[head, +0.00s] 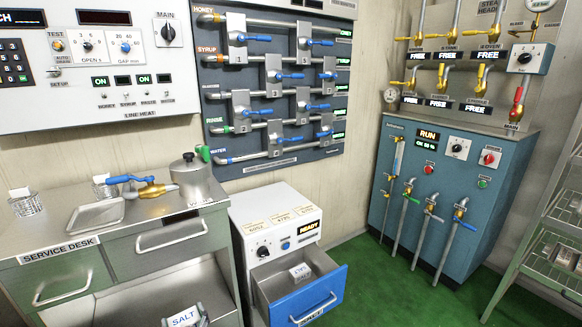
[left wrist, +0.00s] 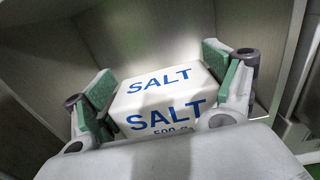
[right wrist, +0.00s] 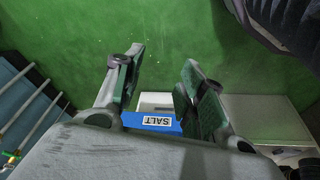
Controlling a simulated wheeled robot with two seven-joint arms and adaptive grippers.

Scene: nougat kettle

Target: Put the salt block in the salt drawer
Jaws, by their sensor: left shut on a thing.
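The white salt block (left wrist: 160,100), with blue SALT lettering, sits between the green pads of my left gripper (left wrist: 163,78), which is shut on it. In the head view the salt block (head: 184,317) shows at the bottom edge, in front of the service desk's open lower shelf. The blue-fronted salt drawer (head: 318,303) is pulled open, to the right of the block, and a small white block (head: 300,271) lies inside it. My right gripper (right wrist: 160,85) is open and empty; the blue drawer front (right wrist: 150,122) shows beyond its fingers. It is not visible in the head view.
The service desk (head: 60,253) carries a metal pot (head: 190,180), a tray (head: 97,215) and a blue-handled valve (head: 150,188). The white drawer cabinet (head: 275,215) stands right of it. Green floor (head: 385,295) is clear between the drawer and the blue machine (head: 440,190).

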